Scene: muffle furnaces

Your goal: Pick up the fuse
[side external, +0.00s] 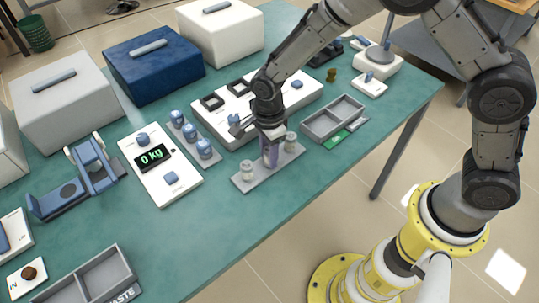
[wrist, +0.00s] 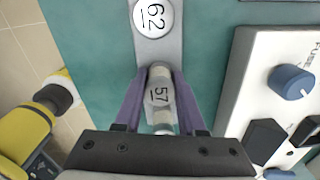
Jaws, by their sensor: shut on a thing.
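In the side view my gripper (side external: 270,153) points down over the middle of a grey strip plate (side external: 262,180), and the fingers mostly hide the cylinder. I cannot tell whether it touches the plate. A blue knob (wrist: 291,82) sits beside lettering that seems to read "FUSE" on a white panel (wrist: 260,60). The knob is apart from my gripper. I cannot tell which thing is the fuse.
A white scale reading "0 kg" (side external: 160,175) and a rack of blue-topped pieces (side external: 190,138) lie to the left. Box-shaped furnaces (side external: 153,68) stand behind. The table's front edge is near.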

